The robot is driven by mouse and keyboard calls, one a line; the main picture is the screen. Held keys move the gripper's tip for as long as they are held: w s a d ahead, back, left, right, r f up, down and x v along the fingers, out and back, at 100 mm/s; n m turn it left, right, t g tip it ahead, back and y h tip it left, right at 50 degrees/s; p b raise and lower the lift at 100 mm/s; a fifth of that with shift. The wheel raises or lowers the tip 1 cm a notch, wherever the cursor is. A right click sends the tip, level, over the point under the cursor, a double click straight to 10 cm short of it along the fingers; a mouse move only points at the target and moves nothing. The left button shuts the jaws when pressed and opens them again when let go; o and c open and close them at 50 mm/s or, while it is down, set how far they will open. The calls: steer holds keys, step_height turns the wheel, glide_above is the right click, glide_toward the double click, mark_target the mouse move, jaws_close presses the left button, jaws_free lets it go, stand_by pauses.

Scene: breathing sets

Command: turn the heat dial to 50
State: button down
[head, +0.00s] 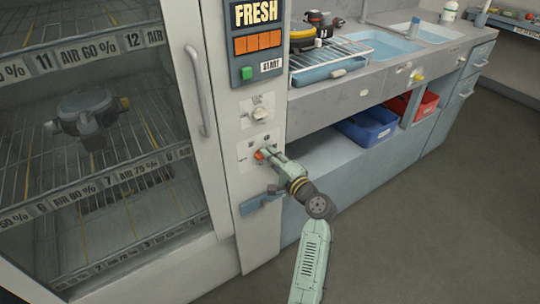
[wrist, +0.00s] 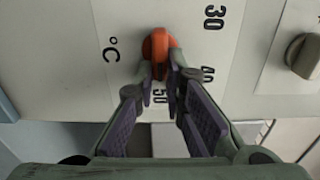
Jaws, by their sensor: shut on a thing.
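The heat dial (wrist: 157,44) is a small orange knob on the pale cabinet panel, at the top middle of the wrist view. It also shows in the head view (head: 259,155). The marks 30, 40 and 50 run around its right and lower side in the wrist view, with °C to its left. The 50 (wrist: 159,96) shows between the fingers, below the dial. My gripper (wrist: 159,72) is shut on the dial, one fingertip on each side. The fingertips hide the dial's lower part, so I cannot tell exactly which mark it points to.
A grey-white knob (head: 261,113) sits above the dial on the same panel. A blue handle (head: 262,201) sticks out below. The glass cabinet door (head: 90,130) is at left. A counter with a sink (head: 385,45) and blue bin (head: 367,127) is at right. The floor is open.

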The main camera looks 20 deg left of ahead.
steer(key=c, duration=1.7)
jaws_free()
steer(key=shift+o, duration=0.2)
steer(key=v, duration=1.2)
